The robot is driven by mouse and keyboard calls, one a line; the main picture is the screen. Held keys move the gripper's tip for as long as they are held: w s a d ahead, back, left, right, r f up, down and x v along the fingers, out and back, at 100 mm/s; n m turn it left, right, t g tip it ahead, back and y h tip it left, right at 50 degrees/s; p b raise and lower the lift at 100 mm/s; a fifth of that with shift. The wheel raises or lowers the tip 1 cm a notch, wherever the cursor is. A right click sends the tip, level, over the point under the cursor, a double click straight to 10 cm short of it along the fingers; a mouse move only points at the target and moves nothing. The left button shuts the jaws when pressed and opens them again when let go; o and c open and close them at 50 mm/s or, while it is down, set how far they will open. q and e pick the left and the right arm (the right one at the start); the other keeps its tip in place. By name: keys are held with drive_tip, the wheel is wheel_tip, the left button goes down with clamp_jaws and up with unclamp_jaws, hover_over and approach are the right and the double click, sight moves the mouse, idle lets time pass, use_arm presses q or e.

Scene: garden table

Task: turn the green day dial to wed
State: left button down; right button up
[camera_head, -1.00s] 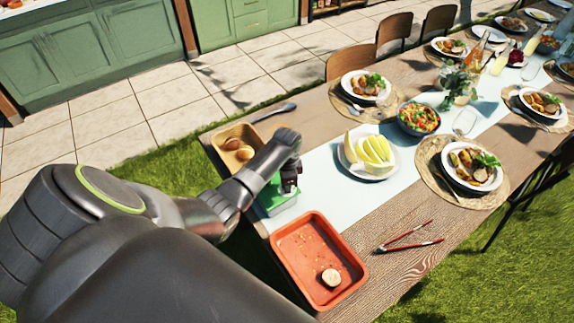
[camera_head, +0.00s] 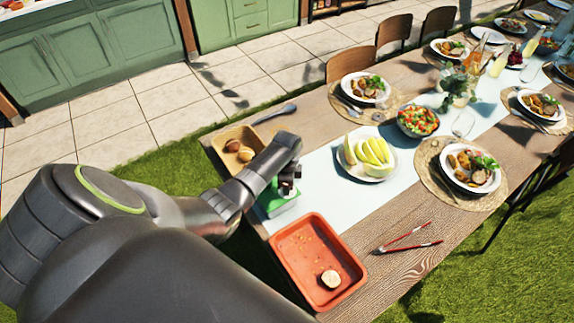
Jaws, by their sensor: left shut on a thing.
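The green day dial (camera_head: 281,206) sits near the left end of the table, on the pale runner. Only part of its green body shows, with a light edge below. My left gripper (camera_head: 288,187) is over it from above, its dark fingers down at the top of the dial and shut on it. The arm and fingers hide the dial's face, so the day it points to cannot be read. My right gripper is not in view.
An orange tray (camera_head: 298,245) with a bread piece lies just in front of the dial. A wooden tray (camera_head: 222,157) with rolls stands behind it. A plate of melon slices (camera_head: 366,178) and red-handled tongs (camera_head: 408,238) lie to the right.

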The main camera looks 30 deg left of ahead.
use_arm(q)
drive_tip(key=c, duration=1.3)
unclamp_jaws()
drive_tip(key=shift+r, duration=0.1)
wheel_tip(320, 180, up, 17)
drive_tip(key=shift+r+b, duration=0.15)
drive_tip(key=shift+b, duration=0.3)
